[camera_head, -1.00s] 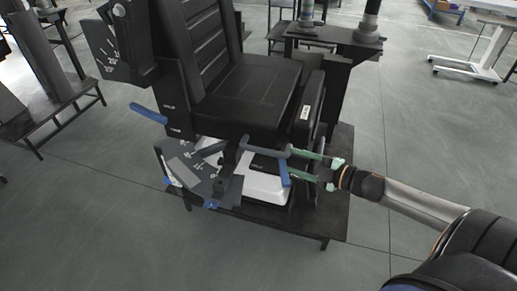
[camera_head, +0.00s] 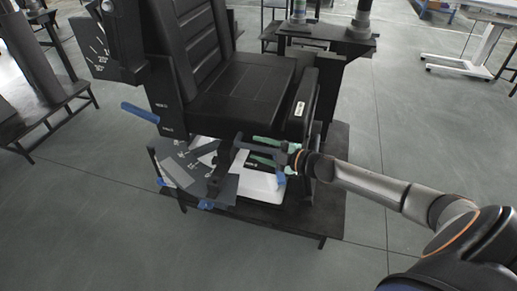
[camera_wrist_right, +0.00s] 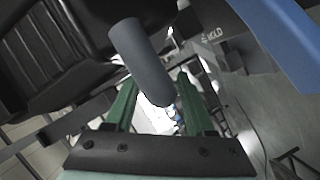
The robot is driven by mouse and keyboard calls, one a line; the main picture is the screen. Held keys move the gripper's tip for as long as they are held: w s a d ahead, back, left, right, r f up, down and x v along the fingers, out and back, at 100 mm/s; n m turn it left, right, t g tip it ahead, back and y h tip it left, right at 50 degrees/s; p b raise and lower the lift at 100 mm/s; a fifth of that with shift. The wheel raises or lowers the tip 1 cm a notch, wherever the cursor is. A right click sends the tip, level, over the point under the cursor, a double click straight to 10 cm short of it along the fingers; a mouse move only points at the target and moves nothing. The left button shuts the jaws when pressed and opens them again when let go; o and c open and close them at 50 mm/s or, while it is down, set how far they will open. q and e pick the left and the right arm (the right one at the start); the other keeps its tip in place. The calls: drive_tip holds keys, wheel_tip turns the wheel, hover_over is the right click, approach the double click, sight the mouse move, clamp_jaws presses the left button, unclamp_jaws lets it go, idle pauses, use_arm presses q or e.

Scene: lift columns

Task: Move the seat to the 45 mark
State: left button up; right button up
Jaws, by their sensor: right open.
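The black seat (camera_head: 245,88) stands on a dark platform in the middle of the head view. Below its front edge is a grey dial plate (camera_head: 178,168) with marks; its numbers are too small to read. A grey lever handle (camera_head: 268,145) sticks out under the seat front and shows large as a rounded grey bar in the right wrist view (camera_wrist_right: 142,55). My right gripper (camera_head: 252,149) is open, its green fingers at this handle. In the wrist view the bar's end lies between the fingers (camera_wrist_right: 158,80); contact cannot be told. My left gripper is not in view.
A blue handle (camera_head: 139,112) sticks out at the seat's left side, and a blue lever (camera_head: 281,178) hangs below the grey handle. A second marked plate (camera_head: 97,48) is by the backrest. A white box (camera_head: 260,185) sits under the seat. Floor at front is clear.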

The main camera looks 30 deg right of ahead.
drive_tip(key=shift+w+a+f, duration=0.1)
drive_tip(key=shift+w+a, duration=0.05)
drive_tip(key=shift+w, duration=0.15)
clamp_jaws()
idle(0.4)
idle(1.0)
